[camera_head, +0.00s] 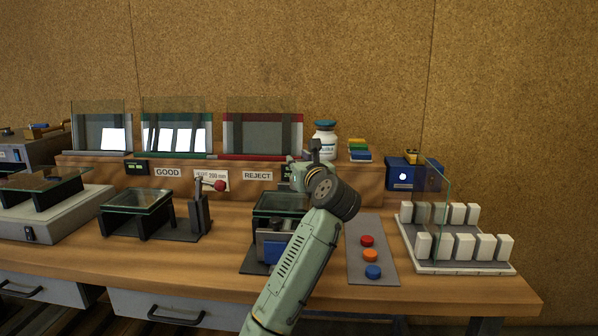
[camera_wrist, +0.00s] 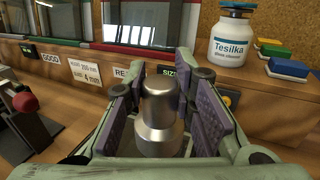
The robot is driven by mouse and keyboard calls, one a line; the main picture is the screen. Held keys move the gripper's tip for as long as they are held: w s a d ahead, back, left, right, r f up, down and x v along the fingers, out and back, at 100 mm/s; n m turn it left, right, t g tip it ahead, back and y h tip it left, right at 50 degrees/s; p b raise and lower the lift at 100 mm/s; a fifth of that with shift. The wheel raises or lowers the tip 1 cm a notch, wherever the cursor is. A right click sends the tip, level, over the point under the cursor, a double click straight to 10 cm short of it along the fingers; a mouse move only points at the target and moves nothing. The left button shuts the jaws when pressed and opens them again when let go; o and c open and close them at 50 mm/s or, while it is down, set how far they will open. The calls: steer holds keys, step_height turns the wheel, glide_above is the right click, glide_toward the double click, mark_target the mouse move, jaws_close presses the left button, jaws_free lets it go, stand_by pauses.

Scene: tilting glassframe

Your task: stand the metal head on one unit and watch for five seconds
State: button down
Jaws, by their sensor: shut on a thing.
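The metal head (camera_wrist: 160,115), a shiny grey cylinder with a narrower rounded top, is upright between the pads of my gripper (camera_wrist: 160,108) in the wrist view. My gripper is shut on it. In the head view, my gripper (camera_head: 298,174) is near the raised ledge, right of the REJECT sign; the head itself cannot be made out there. Glass-topped units on black frames stand on the bench: one at left (camera_head: 45,182), one in the middle (camera_head: 140,202), and one partly behind my arm (camera_head: 280,204). The wrist view does not show what lies directly below the metal head.
A red-knobbed lever stand (camera_head: 220,186) is beside the middle unit. A white bottle (camera_head: 324,140) and colored pads (camera_head: 359,149) are on the ledge. Round buttons (camera_head: 370,255) sit on a grey plate. A rack (camera_head: 465,268) of white blocks with an upright glass pane is at right.

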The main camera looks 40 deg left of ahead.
steer(key=shift+f+p, duration=0.3)
steer(key=shift+f, duration=1.3)
steer(key=shift+s, duration=0.1)
steer(key=shift+f, duration=0.2)
steer(key=c, duration=1.3)
jaws_free()
steer(key=shift+c, duration=0.2)
